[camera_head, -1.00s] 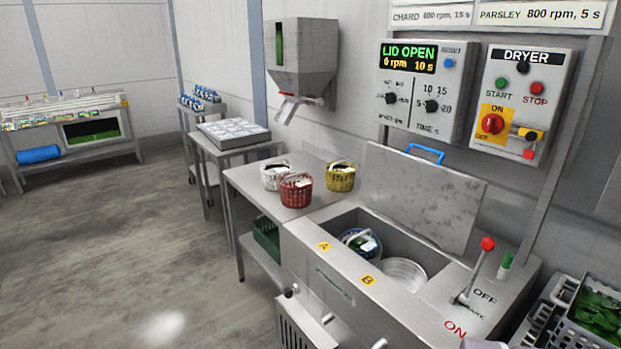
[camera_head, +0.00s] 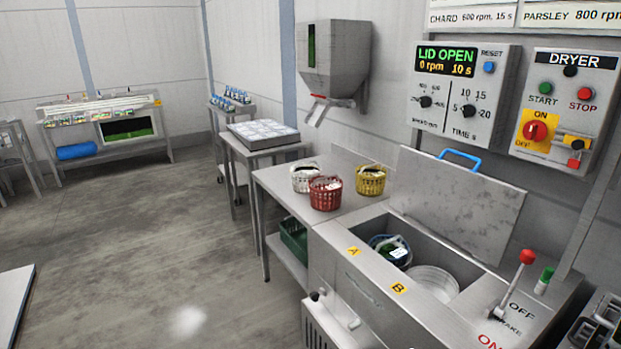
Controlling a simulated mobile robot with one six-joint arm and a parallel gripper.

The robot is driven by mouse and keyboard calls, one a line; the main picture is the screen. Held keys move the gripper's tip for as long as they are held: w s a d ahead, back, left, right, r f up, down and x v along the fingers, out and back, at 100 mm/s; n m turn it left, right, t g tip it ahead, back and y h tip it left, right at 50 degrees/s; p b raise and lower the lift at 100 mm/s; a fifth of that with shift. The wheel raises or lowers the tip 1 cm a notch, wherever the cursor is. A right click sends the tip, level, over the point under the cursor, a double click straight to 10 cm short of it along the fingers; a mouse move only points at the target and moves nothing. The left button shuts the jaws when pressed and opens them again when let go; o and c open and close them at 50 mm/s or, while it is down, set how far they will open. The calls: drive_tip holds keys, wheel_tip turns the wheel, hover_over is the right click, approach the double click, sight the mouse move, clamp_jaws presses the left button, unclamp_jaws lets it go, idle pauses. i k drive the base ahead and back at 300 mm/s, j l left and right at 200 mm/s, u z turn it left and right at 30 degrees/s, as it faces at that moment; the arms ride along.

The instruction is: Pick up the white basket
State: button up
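The white basket (camera_head: 303,179) stands upright on the steel side table (camera_head: 275,183), left of the dryer. It has dark contents and something pale at its top. The red basket (camera_head: 325,194) stands close in front of it and to its right, covering part of its lower right side in this view. The yellow basket (camera_head: 370,181) stands further right on the same table. My gripper does not show in this view.
The dryer's lid (camera_head: 458,200) is up; a blue basket (camera_head: 388,250) sits in the left well and the right well (camera_head: 433,281) looks empty. A green crate (camera_head: 293,238) is under the side table. The floor (camera_head: 150,240) at left is clear.

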sight(301, 188)
drive_tip(key=i+j+z, duration=0.2)
drive_tip(key=j, duration=0.2)
drive_tip(key=i+j+z, duration=0.4)
drive_tip(key=j, duration=0.5)
drive_tip(key=i+j+z, duration=0.2)
drive_tip(key=j, duration=0.25)
drive_tip(key=i+j+z, duration=0.15)
drive_tip(key=j, duration=0.35)
drive_tip(key=i+j+z, duration=0.2)
drive_tip(key=j, duration=0.35)
drive_tip(key=j+z, duration=0.2)
drive_tip(key=j, duration=0.3)
drive_tip(key=i+j+z, duration=0.4)
drive_tip(key=i+j, duration=0.15)
drive_tip(key=i+j+z, duration=0.2)
drive_tip(key=j, duration=0.25)
drive_tip(key=i+j+z, duration=0.45)
drive_tip(key=j, duration=0.35)
drive_tip(key=k, duration=0.1)
